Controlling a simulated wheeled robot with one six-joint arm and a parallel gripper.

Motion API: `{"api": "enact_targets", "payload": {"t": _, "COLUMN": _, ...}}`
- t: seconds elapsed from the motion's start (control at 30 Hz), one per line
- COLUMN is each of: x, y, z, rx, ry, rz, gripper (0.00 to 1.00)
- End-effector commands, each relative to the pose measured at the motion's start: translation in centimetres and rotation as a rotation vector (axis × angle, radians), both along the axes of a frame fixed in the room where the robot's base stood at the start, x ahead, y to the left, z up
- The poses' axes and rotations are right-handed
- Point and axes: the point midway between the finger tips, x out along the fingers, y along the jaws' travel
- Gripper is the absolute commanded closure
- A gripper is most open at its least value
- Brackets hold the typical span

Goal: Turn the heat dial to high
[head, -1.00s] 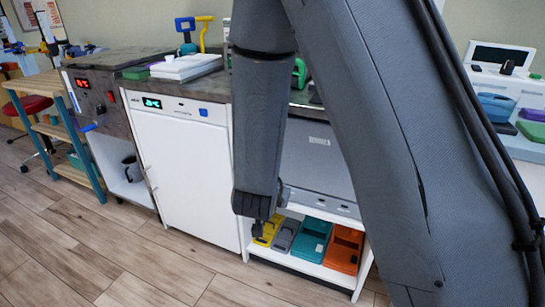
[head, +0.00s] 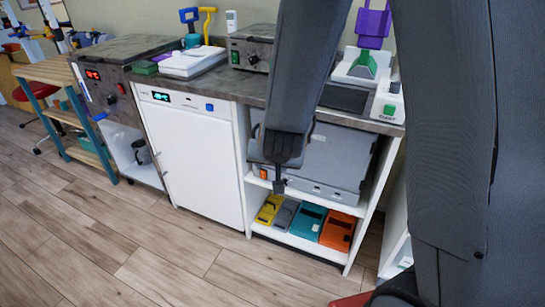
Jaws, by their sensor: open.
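Two units with dials show in the head view. A dark steel-topped unit (head: 112,95) at the left has a red display (head: 92,74), a red switch-like part (head: 121,88) and a dark round knob (head: 110,99). A smaller metal box (head: 255,48) on the counter has a green lit switch (head: 235,57) and a dark knob (head: 253,59). I cannot read markings on either knob or tell which is the heat dial. My gripper (head: 280,186) is open, points down in front of the open shelf, and appears empty, apart from both units.
A white cabinet (head: 195,160) with a blue-green display stands mid-left. Yellow, grey, teal and orange items (head: 338,230) lie on the low shelf, below a large grey case (head: 335,160). A wooden shelf rack (head: 50,72) stands at the left. The floor (head: 110,245) in front is clear.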

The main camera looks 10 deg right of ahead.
Motion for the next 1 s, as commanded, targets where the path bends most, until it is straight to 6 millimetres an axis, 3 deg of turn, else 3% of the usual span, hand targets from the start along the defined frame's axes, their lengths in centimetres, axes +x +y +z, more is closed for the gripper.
{"api": "enact_targets", "payload": {"t": 0.2, "x": -1.0, "y": -0.1, "z": 1.5, "rx": 0.005, "ry": 0.032, "rz": 0.021, "gripper": 0.59}}
{"api": "enact_targets", "payload": {"t": 0.77, "x": -1.3, "y": -0.1, "z": 1.6, "rx": 0.007, "ry": 0.041, "rz": 0.029, "gripper": 0.59}}
{"api": "enact_targets", "payload": {"t": 0.87, "x": -2.2, "y": -0.3, "z": 2.5, "rx": 0.012, "ry": 0.073, "rz": 0.048, "gripper": 0.59}}
{"api": "enact_targets", "payload": {"t": 1.0, "x": -6.0, "y": -1.0, "z": 5.2, "rx": 0.020, "ry": 0.199, "rz": 0.120, "gripper": 0.59}}
